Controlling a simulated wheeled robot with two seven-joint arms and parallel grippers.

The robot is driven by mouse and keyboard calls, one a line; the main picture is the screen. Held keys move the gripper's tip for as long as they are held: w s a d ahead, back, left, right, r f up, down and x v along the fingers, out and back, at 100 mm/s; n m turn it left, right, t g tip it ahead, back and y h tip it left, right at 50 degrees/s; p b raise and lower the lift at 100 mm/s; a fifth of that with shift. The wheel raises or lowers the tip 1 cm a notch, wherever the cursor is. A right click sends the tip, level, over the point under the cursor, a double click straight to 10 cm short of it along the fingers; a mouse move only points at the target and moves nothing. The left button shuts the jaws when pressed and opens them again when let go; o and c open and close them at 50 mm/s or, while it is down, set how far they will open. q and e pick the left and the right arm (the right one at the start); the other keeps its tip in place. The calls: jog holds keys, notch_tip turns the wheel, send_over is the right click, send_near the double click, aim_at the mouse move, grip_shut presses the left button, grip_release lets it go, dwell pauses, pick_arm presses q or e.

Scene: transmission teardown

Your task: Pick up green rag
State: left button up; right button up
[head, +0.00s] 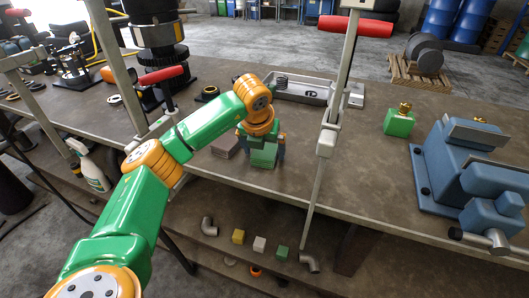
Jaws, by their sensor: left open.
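The green rag (263,157) looks like a small folded block on the workbench, near its front edge. My left gripper (262,151) reaches down over it from the left arm. Its fingers are open, one on either side of the rag. Whether they touch it I cannot tell, and the wrist hides part of the rag's top. My right gripper is not in view.
A pinkish-grey folded block (225,147) lies just left of the rag. A metal tray (300,91) is behind. An upright clamp bar (328,140) stands close on the right. A green block (399,123) and a blue vise (455,165) are farther right.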

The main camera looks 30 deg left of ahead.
aim_at(263, 152)
pick_arm(q)
jog(key=shift+d+r, duration=0.1)
jog(key=shift+d, duration=0.05)
jog(key=c, duration=1.3)
jog(key=shift+o, duration=0.2)
jog(key=shift+r, duration=0.25)
notch_tip(263, 152, up, 3)
jog(key=shift+s, duration=0.1)
jog(key=s+a+r+p, duration=0.1)
jog(key=s+a+r, duration=0.3)
jog(key=s+r, duration=0.5)
jog(key=s, duration=0.4)
jog(key=shift+a+r, duration=0.15)
jog(key=shift+r, duration=0.1)
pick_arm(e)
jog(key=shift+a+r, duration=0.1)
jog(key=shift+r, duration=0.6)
